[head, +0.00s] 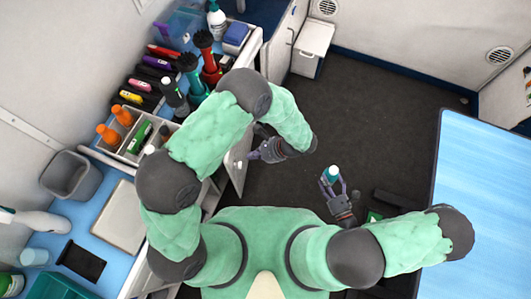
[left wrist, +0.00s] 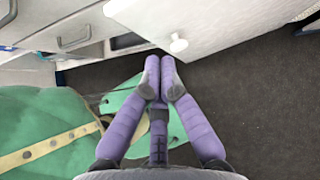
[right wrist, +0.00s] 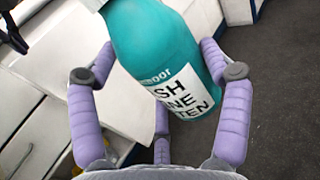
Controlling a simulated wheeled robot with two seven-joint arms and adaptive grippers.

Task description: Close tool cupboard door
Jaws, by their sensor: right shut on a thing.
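The white tool cupboard door (head: 236,176) stands open, swung out from the cabinet below the left worktop. My arm hides part of it in the head view. In the left wrist view the door panel (left wrist: 225,18) crosses the top, with a round white knob (left wrist: 178,43) near its edge. My left gripper (head: 256,148) is beside the door's outer end; its fingertips (left wrist: 161,72) are together, empty, just in front of the knob and apart from it. My right gripper (head: 332,180) is shut on a teal bottle (right wrist: 155,45) with a white label.
The worktop carries a tool caddy (head: 130,150), brushes, a grey bin (head: 70,175) and a white tray (head: 117,217). A drawer handle (left wrist: 75,40) shows beside the opening. A blue-topped table (head: 485,185) stands at right. Dark floor (head: 375,120) ahead is clear.

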